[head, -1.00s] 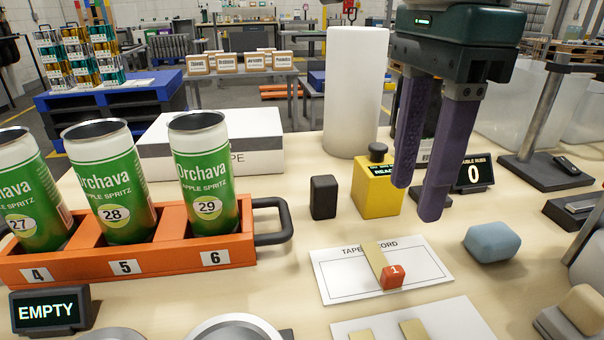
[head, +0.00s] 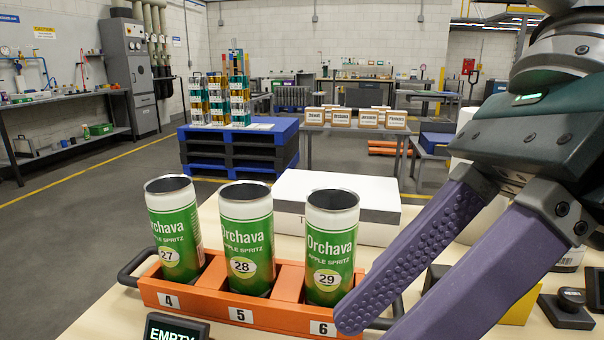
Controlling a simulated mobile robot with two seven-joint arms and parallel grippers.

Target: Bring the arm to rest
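In the head view my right gripper (head: 385,325) is large and close at the right. Its two purple fingers are spread apart, and I see nothing held between them; the end of the nearer finger is cut off by the bottom edge. One finger overlaps the right end of an orange rack (head: 205,305). Three open-topped green cans numbered 27 (head: 172,228), 28 (head: 246,240) and 29 (head: 331,248) stand upright in the rack slots 4, 5 and 6. My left gripper is not in view.
A dark display (head: 172,329) reading EMPTY stands before the rack. A white box (head: 300,190) is behind it. A yellow block (head: 522,308) and a black knobbed item (head: 567,308) are partly covered at right. Blue pallets (head: 205,133) with stacked cans stand beyond on the floor.

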